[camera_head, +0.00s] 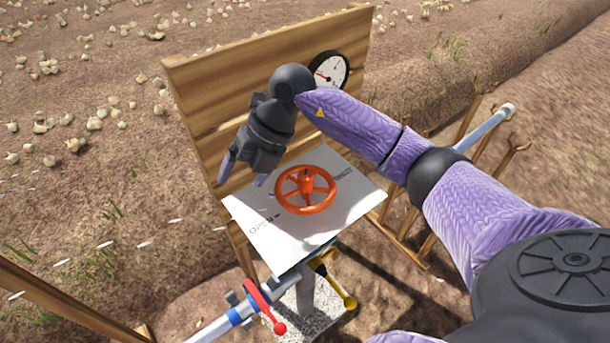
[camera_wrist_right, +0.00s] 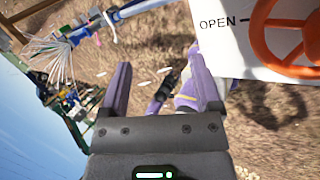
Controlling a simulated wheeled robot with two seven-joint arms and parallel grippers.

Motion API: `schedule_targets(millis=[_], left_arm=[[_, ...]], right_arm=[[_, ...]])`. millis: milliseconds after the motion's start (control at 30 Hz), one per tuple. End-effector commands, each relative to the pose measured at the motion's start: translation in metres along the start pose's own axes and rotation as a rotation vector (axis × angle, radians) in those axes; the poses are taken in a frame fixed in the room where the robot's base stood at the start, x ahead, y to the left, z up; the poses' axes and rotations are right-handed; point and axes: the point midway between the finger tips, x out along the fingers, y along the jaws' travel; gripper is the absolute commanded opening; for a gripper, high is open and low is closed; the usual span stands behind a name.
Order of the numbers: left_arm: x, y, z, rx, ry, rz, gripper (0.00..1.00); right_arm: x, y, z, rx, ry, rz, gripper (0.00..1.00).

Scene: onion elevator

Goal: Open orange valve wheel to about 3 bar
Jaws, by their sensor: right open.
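The orange valve wheel (camera_head: 306,190) lies on a white plate (camera_head: 262,225) with printed lettering, in front of a wooden board. In the right wrist view the wheel (camera_wrist_right: 262,42) is cut off at the upper right, beside the word OPEN. My right gripper (camera_head: 243,177) points downward just left of and behind the wheel, open and empty, apart from its rim. Its two purple fingers (camera_wrist_right: 163,85) stand apart in the wrist view. A round pressure gauge (camera_head: 330,71) sits on the board. Its reading is too small to tell. My left gripper is not in view.
The wooden board (camera_head: 215,95) stands behind the plate. Below the plate are pipes with a red-handled lever (camera_head: 264,305) and a yellow-handled lever (camera_head: 335,284). Wooden tool handles (camera_head: 490,155) stand at the right. Onions lie scattered on the soil at the upper left.

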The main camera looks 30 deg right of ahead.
Motion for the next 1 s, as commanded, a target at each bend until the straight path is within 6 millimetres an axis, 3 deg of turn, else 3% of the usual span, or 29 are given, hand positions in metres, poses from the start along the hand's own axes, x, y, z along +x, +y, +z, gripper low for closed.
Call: schedule_targets(millis=[33,100,233,633,1000], left_arm=[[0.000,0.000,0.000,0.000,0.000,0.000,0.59],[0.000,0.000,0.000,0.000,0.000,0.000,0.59],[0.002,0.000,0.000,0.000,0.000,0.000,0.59],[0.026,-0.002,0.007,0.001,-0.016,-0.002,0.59],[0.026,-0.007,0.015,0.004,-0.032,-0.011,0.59]], right_arm=[[-0.022,-0.028,0.012,0.046,-0.018,-0.177,0.81],[-0.051,-0.060,0.019,0.130,-0.034,-0.383,0.81],[-0.075,-0.086,0.021,0.218,-0.047,-0.546,0.81],[-0.003,-0.131,0.018,0.218,-0.042,-0.553,0.81],[0.006,-0.136,0.019,0.215,-0.045,-0.550,0.81]])
